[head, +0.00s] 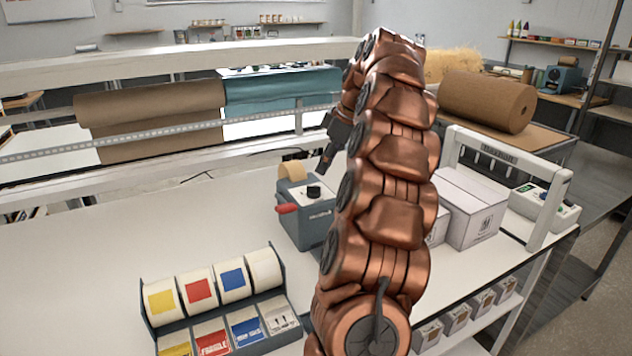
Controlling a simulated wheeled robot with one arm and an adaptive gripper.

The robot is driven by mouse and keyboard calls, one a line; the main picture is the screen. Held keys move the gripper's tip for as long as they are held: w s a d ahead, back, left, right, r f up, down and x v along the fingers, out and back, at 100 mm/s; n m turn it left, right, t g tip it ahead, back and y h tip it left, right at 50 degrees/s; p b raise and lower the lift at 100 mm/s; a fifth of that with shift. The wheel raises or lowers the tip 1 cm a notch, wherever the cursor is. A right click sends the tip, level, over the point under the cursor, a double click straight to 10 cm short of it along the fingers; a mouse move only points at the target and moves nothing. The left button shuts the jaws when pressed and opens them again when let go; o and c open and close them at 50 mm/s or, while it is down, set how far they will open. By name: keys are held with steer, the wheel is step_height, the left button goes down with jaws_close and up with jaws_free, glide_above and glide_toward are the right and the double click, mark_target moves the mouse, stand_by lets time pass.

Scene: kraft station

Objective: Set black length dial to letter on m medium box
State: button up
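The black length dial (314,192) sits on top of a blue-grey tape dispenser (318,231) on the white bench. The dispenser has a red handle at its left and a brown paper roll at its back. The dial's setting and markings are too small to read. My gripper (327,158) shows as a dark shape just above and right of the dial, apart from it in the picture. My copper arm hides much of it, so its opening cannot be told. A white box (474,208) stands to the right behind my arm; its printed mark is not legible.
A label rack (216,309) with several coloured rolls stands at front left. A white frame (545,205) and a device with a green display (538,201) are at the right. Small boxes (457,318) line a lower shelf. The bench left of the dispenser is clear.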

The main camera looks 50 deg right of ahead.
mark_target(314, 186)
steer(key=shift+p+x, duration=0.95)
steer(key=shift+x, duration=2.4)
steer(key=shift+c, duration=0.4)
jaws_close()
